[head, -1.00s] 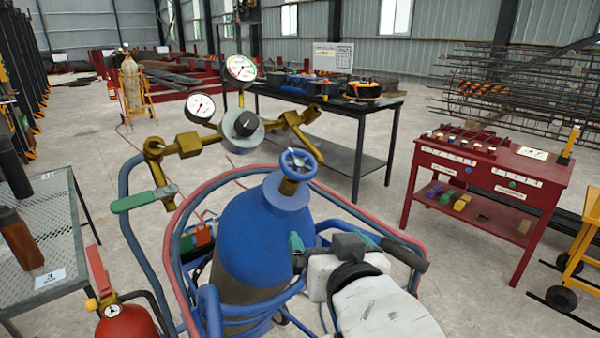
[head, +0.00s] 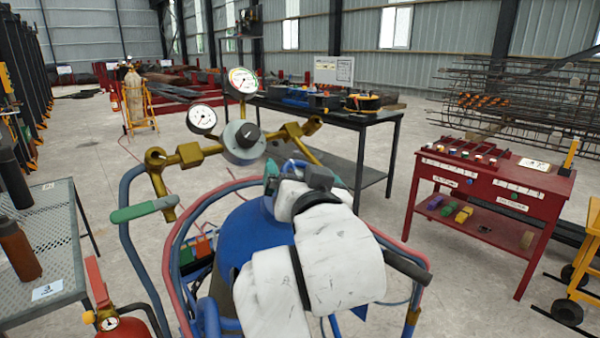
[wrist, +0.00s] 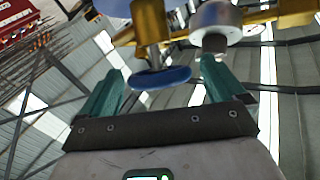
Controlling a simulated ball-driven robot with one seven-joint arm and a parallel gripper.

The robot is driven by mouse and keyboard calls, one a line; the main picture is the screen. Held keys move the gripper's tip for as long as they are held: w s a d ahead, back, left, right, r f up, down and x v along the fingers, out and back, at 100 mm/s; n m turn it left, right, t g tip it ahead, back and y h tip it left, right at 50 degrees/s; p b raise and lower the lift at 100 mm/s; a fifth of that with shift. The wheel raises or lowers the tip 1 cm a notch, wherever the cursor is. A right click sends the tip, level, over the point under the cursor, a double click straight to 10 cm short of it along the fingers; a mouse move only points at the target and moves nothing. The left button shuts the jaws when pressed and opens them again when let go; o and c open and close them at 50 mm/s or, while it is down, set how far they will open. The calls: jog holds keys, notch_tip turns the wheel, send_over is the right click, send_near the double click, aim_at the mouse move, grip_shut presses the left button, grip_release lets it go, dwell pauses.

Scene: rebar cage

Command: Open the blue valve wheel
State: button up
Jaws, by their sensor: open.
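The blue valve wheel (wrist: 160,77) shows edge-on in the wrist view, on a brass stem. In the head view only a bit of its blue rim (head: 297,163) shows; my gripper and arm hide the rest. My gripper (wrist: 157,83) is open, with one green finger on each side of the wheel in the wrist view. I cannot tell whether either finger touches it. In the head view my gripper (head: 288,172) is at the top of the blue cylinder (head: 255,236), which my white arm partly covers.
A brass regulator (head: 243,142) with two round gauges stands just left of my gripper. A green-handled lever (head: 143,210) and red and blue hoses surround the cylinder. A fire extinguisher (head: 122,326) is at lower left. A red cart (head: 490,190) stands to the right.

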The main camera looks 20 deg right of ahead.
jog(key=shift+w+d, duration=0.15)
jog(key=shift+w, duration=0.4)
jog(key=c, duration=1)
